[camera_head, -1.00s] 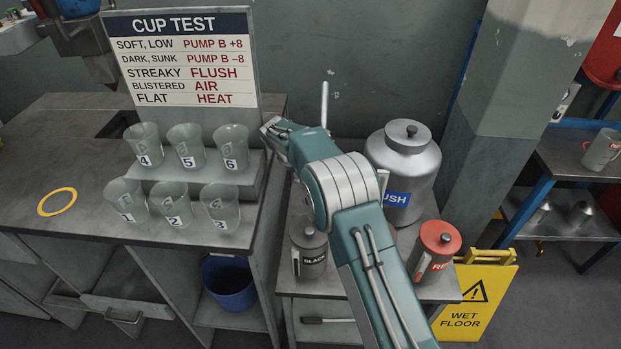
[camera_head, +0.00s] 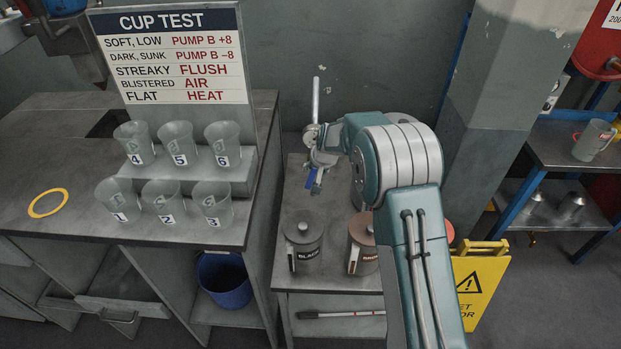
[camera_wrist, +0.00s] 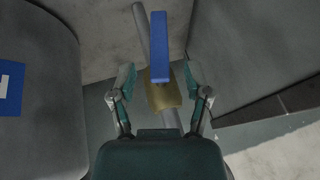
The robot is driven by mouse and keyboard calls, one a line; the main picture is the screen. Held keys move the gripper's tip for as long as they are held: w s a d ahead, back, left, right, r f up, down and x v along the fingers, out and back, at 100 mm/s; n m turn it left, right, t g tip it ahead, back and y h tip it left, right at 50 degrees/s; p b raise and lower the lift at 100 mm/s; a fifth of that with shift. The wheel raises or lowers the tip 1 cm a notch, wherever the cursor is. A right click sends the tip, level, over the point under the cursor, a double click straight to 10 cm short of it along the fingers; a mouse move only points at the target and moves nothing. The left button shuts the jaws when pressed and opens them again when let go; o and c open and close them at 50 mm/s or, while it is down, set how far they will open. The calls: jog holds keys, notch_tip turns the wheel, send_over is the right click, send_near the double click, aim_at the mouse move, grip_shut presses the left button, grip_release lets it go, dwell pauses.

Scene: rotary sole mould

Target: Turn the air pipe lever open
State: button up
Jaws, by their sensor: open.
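The air pipe is a thin grey pipe (camera_head: 315,100) standing upright at the back of the side table. Its blue lever (camera_head: 312,180) shows below my gripper (camera_head: 322,160) in the head view. In the wrist view the blue lever (camera_wrist: 160,48) points away from a brass valve body (camera_wrist: 163,90) on the grey pipe (camera_wrist: 140,22). My gripper (camera_wrist: 161,95) is open, with one finger on each side of the brass body. I cannot tell whether either finger touches it. My arm hides part of the table to the right.
A black-labelled can (camera_head: 303,245) and a brown-lidded can (camera_head: 364,245) stand on the table's front. Clear cups (camera_head: 180,145) stand on the left bench under a cup test board (camera_head: 170,60). A yellow wet floor sign (camera_head: 478,290) stands at the right.

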aim_at(312, 176)
jog(key=x, duration=0.6)
grip_shut()
